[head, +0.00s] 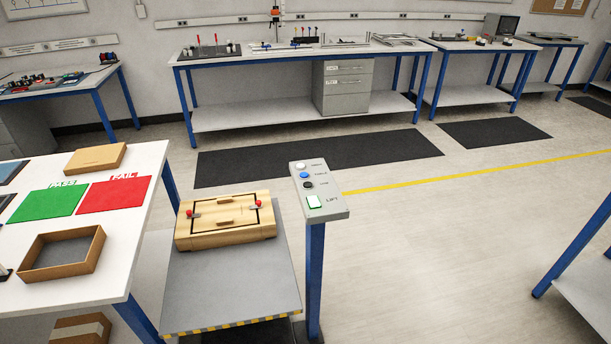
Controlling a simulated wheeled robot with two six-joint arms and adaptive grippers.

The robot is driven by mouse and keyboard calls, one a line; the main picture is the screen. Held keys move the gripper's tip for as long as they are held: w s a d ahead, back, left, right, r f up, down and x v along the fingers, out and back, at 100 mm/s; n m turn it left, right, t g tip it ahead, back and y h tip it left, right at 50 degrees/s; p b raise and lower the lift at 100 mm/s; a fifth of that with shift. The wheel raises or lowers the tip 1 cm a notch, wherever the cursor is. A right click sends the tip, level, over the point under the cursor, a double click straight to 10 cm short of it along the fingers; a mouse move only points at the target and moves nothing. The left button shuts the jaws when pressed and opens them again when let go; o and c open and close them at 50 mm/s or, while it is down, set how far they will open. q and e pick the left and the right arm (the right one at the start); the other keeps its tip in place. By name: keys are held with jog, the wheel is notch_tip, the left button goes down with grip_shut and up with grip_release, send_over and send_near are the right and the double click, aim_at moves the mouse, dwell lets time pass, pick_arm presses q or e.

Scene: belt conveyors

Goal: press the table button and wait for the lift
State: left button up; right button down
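A grey button panel (324,212) stands on a blue post (315,270) in the middle of the head view. It carries a white button (300,166), a blue button (304,175) whose label seems to read TABLE, a black button (308,185), and a larger green-edged white button (315,202) labelled LIFT. Left of the post is a low grey lift platform (230,290) with a yellow-black striped front edge. A wooden case (225,221) with red-tipped latches lies on the platform. Neither of my grippers is in view.
A white table (120,235) at left holds green PASS (48,202) and red FAIL (114,194) mats, an open cardboard box (95,252) and a closed box (95,159). Workbenches line the back wall. The floor right of the post is clear up to another blue-legged table (588,290).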

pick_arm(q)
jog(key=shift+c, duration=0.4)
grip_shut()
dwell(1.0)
